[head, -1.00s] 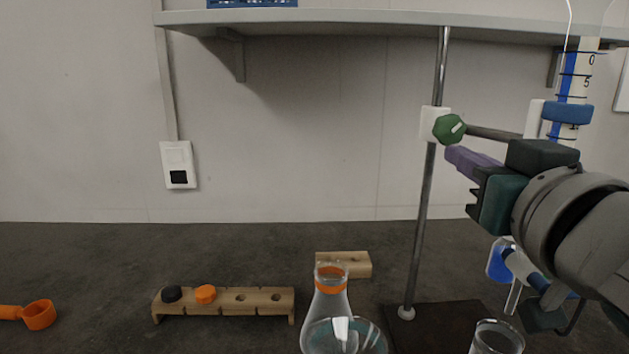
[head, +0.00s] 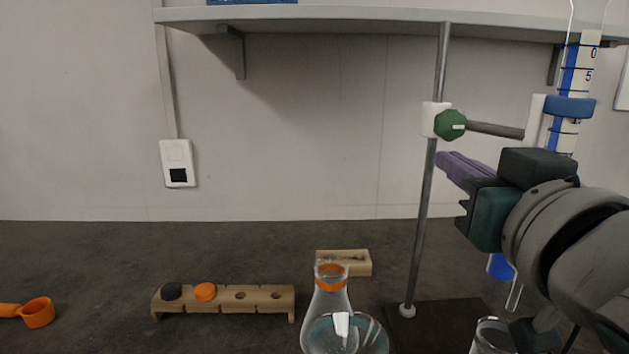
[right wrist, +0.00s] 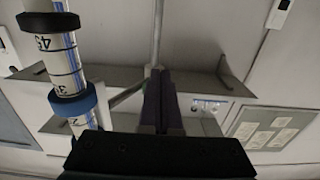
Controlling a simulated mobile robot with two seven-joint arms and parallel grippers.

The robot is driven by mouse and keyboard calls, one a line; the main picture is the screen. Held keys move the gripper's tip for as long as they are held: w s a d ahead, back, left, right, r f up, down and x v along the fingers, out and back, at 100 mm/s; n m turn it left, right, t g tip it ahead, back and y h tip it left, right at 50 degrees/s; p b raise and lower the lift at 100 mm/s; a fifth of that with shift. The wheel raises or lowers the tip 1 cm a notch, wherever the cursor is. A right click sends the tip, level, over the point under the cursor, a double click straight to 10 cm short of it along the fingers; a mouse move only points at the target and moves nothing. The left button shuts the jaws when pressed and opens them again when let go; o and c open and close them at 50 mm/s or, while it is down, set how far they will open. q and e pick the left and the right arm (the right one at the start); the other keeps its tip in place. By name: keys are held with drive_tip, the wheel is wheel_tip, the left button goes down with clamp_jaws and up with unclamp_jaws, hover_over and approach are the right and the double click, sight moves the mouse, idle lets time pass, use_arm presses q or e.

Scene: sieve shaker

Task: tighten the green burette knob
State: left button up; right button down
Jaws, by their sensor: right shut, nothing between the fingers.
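The green burette knob (head: 450,125) sits on the white clamp block at the stand rod (head: 424,200). Its white mark lies level. My right gripper (head: 440,161) has purple fingers, shut and empty, just below the knob and apart from it. My left gripper is not in view.
A conical flask (head: 330,302) with an orange band stands front centre. A wooden rack (head: 223,303) with caps and a small wooden block (head: 352,263) are nearby. A glass beaker (head: 494,338) stands by the dark stand base (head: 435,318). A shelf (head: 340,20) hangs above.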

drive_tip(key=shift+s, duration=2.25)
